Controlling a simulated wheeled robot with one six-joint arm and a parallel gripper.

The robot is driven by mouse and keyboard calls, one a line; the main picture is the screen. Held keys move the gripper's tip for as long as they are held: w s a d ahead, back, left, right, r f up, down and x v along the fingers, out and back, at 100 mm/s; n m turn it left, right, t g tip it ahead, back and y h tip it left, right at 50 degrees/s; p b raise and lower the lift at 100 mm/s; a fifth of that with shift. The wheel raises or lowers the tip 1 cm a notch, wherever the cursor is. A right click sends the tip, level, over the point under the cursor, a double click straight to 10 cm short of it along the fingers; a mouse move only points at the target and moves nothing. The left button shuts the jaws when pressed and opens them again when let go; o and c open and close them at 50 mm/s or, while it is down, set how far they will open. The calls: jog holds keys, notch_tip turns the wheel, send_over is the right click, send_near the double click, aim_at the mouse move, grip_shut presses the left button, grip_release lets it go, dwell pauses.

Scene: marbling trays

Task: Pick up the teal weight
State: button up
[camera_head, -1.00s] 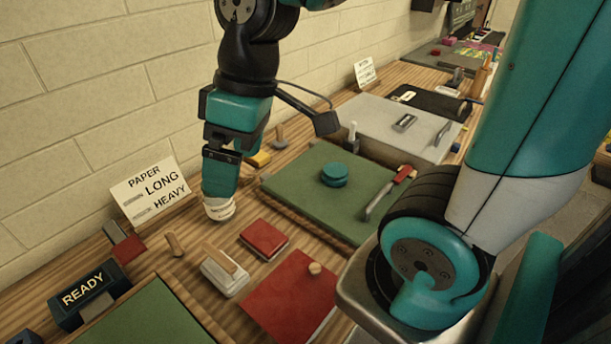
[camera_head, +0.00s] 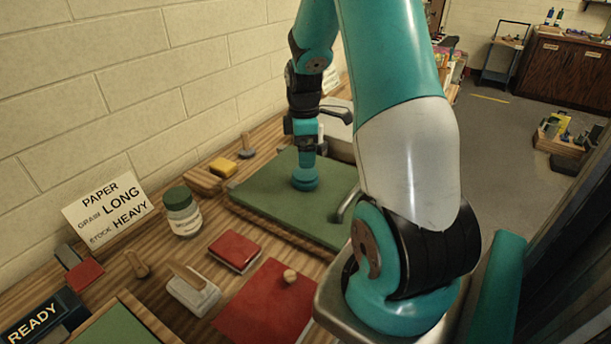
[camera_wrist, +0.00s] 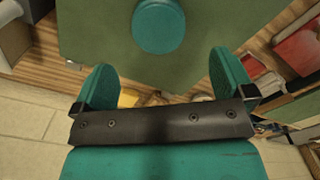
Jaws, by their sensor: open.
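The teal weight (camera_head: 305,180) is a round, flat-topped disc lying on the green board. It also shows in the wrist view (camera_wrist: 158,25), near the top edge, ahead of my fingertips and roughly centred between them. My gripper (camera_head: 305,150) is over the weight in the head view and hides part of its top. In the wrist view my gripper (camera_wrist: 162,68) has its two teal fingers spread wide with nothing between them. I cannot tell how high it is above the weight.
The green board (camera_head: 265,190) lies on the wooden bench. A jar with a green lid (camera_head: 183,212) stands upright to its left, near the paper sign (camera_head: 108,210). A red block (camera_head: 235,250) and a red sheet (camera_head: 262,305) lie in front. A metal-ended tool (camera_head: 348,203) lies at the board's right.

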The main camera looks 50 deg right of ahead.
aim_at(305, 172)
jog(key=shift+d+f+p, duration=0.15)
jog(key=shift+f+p, duration=0.75)
jog(key=shift+f, duration=3.1)
jog(key=c, duration=1.4)
jog(key=shift+c, duration=0.3)
jog(key=shift+r, duration=0.2)
